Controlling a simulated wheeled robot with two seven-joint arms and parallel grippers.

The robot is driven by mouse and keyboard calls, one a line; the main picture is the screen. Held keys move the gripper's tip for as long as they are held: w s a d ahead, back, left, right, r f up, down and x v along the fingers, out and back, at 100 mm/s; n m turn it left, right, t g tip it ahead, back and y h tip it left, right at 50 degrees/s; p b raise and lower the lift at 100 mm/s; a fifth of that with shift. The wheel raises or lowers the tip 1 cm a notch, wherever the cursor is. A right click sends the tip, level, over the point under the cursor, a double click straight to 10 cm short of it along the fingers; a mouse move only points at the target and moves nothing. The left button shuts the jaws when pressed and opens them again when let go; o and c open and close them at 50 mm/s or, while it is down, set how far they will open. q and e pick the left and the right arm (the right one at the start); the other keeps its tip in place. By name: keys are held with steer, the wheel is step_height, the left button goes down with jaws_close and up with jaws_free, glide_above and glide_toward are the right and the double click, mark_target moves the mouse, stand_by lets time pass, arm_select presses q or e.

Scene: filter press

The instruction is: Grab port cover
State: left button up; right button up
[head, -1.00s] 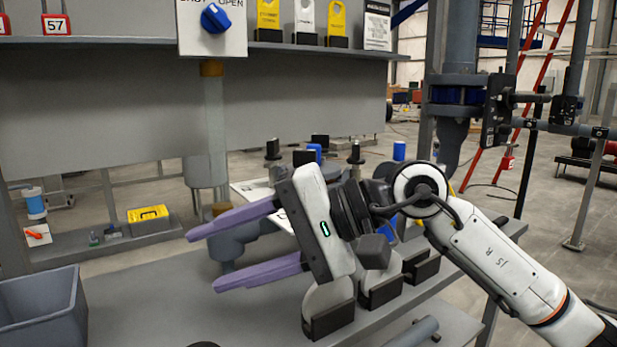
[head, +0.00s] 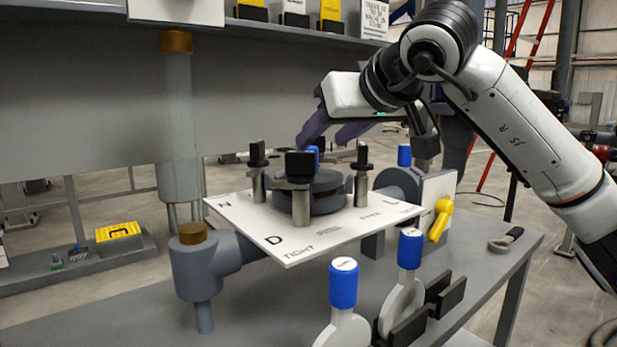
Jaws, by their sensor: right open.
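The port cover appears to be the dark grey round disc (head: 326,197) in the middle of a white lettered plate (head: 300,243). Several upright posts with black knobs (head: 299,164) stand around it, and the front knob hides part of it. A blue piece shows just behind that knob. My right gripper (head: 322,142) is open, its purple fingers pointing down and left above the back of the cover. I see no cover between the fingers; the knobs partly hide the fingertips' surroundings. My left gripper is out of view.
A yellow handle (head: 440,219) sits at the plate's right. Blue-topped paddles (head: 343,284) stand in black holders in front. A grey pipe fitting (head: 197,266) is at the left. A shelf (head: 300,38) spans the back. The bench's right side has free room.

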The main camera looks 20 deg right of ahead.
mark_target(312, 148)
steer(key=x, duration=0.5)
steer(key=shift+s+a+f+b, duration=0.1)
steer(key=shift+a+b, duration=0.05)
steer(key=shift+b, duration=0.25)
jaws_close()
